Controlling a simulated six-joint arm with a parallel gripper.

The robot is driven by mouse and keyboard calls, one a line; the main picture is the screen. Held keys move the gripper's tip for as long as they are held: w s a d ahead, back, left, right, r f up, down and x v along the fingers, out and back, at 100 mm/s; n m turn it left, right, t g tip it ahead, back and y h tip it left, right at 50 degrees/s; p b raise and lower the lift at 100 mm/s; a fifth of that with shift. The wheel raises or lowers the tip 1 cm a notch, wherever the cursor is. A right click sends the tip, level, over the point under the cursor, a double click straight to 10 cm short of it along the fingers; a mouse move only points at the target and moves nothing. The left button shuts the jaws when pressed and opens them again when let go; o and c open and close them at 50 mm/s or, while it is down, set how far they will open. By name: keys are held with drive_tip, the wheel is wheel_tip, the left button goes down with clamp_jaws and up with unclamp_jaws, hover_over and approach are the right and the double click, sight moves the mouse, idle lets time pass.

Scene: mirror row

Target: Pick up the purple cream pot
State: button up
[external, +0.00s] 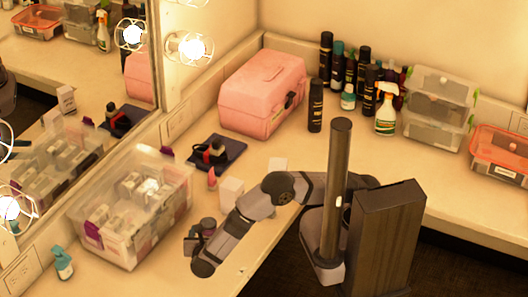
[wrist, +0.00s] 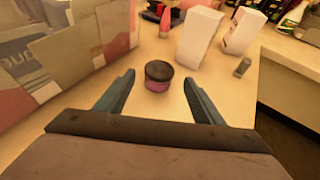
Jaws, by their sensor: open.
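The purple cream pot (wrist: 158,76) is a small round pot with a dark lid and a purple-pink side. It stands upright on the counter in the wrist view, ahead of my gripper and between the lines of its two fingers. My gripper (wrist: 157,97) is open and empty, with the fingers apart on either side and the pot just beyond the tips. In the external view my gripper (external: 190,243) is low over the counter beside the clear bin. A small dark-topped thing by it (external: 208,225) looks like the pot, partly hidden by my arm.
A clear bin (external: 130,215) of boxes stands close on the left. White boxes (wrist: 198,38) and a pink-tipped item (wrist: 165,20) stand behind the pot. A small grey cylinder (wrist: 242,67) is to the right. A teal-topped bottle (external: 63,262) stands near the front left.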

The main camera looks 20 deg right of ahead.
sight(208, 228)
drive_tip(key=shift+p+x, duration=1)
drive_tip(key=shift+x, duration=2.05)
drive_tip(key=shift+a, duration=0.1)
drive_tip(key=c, duration=1.1)
